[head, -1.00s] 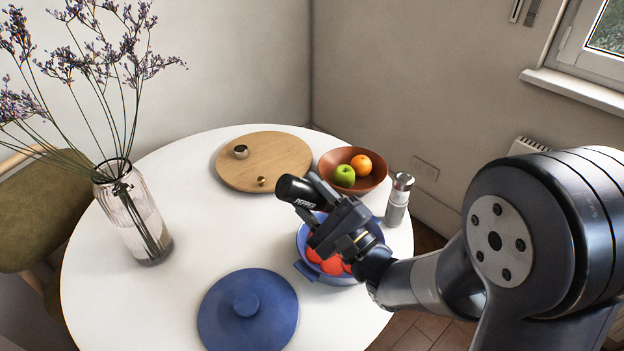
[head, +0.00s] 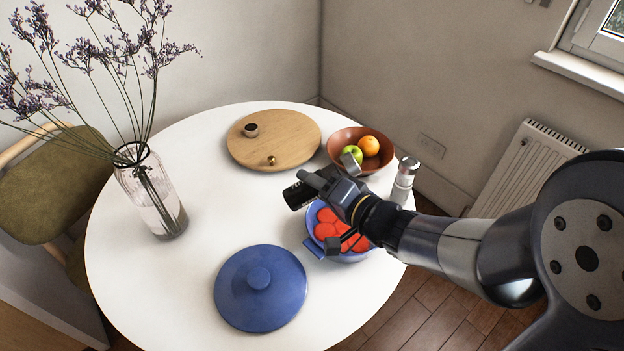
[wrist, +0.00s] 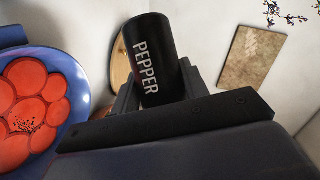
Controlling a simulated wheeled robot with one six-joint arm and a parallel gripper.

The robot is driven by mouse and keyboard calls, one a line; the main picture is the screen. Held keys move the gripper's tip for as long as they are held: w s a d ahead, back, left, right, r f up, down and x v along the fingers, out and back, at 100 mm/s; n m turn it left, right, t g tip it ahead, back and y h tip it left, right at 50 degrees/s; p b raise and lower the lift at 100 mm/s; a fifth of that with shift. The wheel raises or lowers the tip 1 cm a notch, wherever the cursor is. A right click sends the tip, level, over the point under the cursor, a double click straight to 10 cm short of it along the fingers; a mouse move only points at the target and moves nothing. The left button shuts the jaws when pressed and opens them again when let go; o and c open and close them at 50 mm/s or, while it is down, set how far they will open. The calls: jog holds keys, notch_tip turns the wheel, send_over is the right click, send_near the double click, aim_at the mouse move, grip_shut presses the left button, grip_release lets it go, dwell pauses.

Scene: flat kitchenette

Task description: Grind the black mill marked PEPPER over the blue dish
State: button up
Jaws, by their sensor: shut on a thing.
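The black mill marked PEPPER (head: 297,196) is in my gripper (head: 312,187), lying well over on its side with one end to the left. Its white lettering reads clearly in the wrist view (wrist: 157,45), between the two fingers (wrist: 155,95). The blue dish (head: 350,257) stands on the white table, with red round slices in it. The gripper and mill are above its upper left side, partly hiding it. In the wrist view the dish (wrist: 75,75) is at the left, and a cluster of dark specks shows on the slices.
A blue lid (head: 240,300) lies in front of the dish. A steel-topped mill (head: 404,182) stands to its right, and a brown fruit bowl (head: 340,140) behind it. A wooden board (head: 290,138) holds two small metal pieces. A flower vase (head: 150,195) is at the left.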

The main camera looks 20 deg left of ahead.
aim_at(325, 171)
jog(key=shift+w+d+r+n+h+p, duration=0.2)
jog(key=shift+r+n+p, duration=0.15)
jog(key=shift+r+p, duration=0.25)
jog(key=shift+w+d+r+n+h+p, duration=0.1)
jog(key=shift+r+n+h+p, duration=0.1)
jog(key=shift+r+n+p, duration=0.3)
jog(key=shift+w+d+r+n+t+h+p, duration=0.2)
jog(key=shift+r+n+h+p, duration=0.2)
jog(key=shift+p, duration=0.2)
jog(key=shift+w+d+r+n+t+h+p, duration=0.15)
jog(key=shift+r+n+h+p, duration=0.15)
jog(key=shift+r+p, duration=0.25)
jog(key=w+d+n+t+h+b, duration=0.1)
jog(key=n, duration=0.1)
jog(key=w+d+n+h+b, duration=0.1)
jog(key=w+d+h, duration=0.1)
jog(key=shift+d+f+n+t, duration=0.2)
jog(key=shift+f+n+t, duration=0.15)
jog(key=shift+w+d+r+n+t+h+b, duration=0.1)
jog(key=shift+w+d+n+t+h+b, duration=0.25)
jog(key=shift+n+b, duration=0.2)
jog(key=shift+w+d+r, duration=0.15)
jog(key=shift+d, duration=0.1)
jog(key=shift+w, duration=0.1)
